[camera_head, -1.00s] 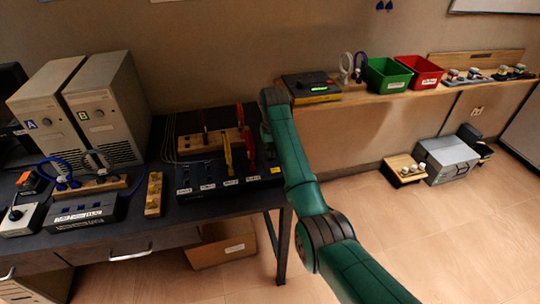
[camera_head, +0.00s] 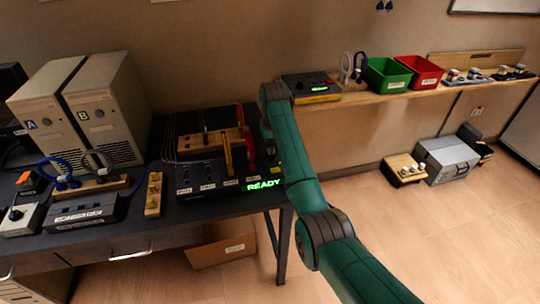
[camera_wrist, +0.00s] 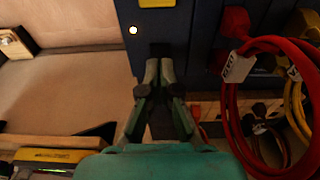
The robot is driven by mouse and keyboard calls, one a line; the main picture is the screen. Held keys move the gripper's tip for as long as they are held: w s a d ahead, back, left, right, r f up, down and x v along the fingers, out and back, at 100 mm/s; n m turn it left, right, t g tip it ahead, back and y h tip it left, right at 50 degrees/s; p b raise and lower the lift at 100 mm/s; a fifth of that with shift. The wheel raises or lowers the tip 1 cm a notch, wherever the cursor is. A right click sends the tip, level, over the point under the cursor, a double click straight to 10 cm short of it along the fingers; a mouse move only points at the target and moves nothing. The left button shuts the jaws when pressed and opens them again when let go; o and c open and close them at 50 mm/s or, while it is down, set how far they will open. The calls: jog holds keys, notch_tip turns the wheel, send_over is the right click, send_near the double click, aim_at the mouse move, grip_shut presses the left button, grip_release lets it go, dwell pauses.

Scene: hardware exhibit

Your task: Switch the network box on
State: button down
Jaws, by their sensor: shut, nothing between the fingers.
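The network box (camera_head: 205,172) is a dark box with labelled ports on the desk, below the red and yellow cables. A bright green READY sign (camera_head: 263,184) glows at its front right corner. In the wrist view its dark blue top (camera_wrist: 200,45) shows a small lit lamp (camera_wrist: 133,30) and a yellow patch (camera_wrist: 157,3). My gripper (camera_wrist: 158,62) is shut and empty, its tips at a small black part on the box's top. They appear to touch it, but the contact is hard to see. In the head view my arm hides most of the gripper.
A red cable loop (camera_wrist: 232,110) hangs close to the right of my gripper, with a yellow cable (camera_wrist: 293,95) beyond it. Two grey towers (camera_head: 105,110) stand at the desk's left. A shelf at right holds a device (camera_head: 311,88) and green and red bins (camera_head: 388,75).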

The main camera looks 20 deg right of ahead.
aim_at(271, 158)
jog(key=shift+r, duration=2.4)
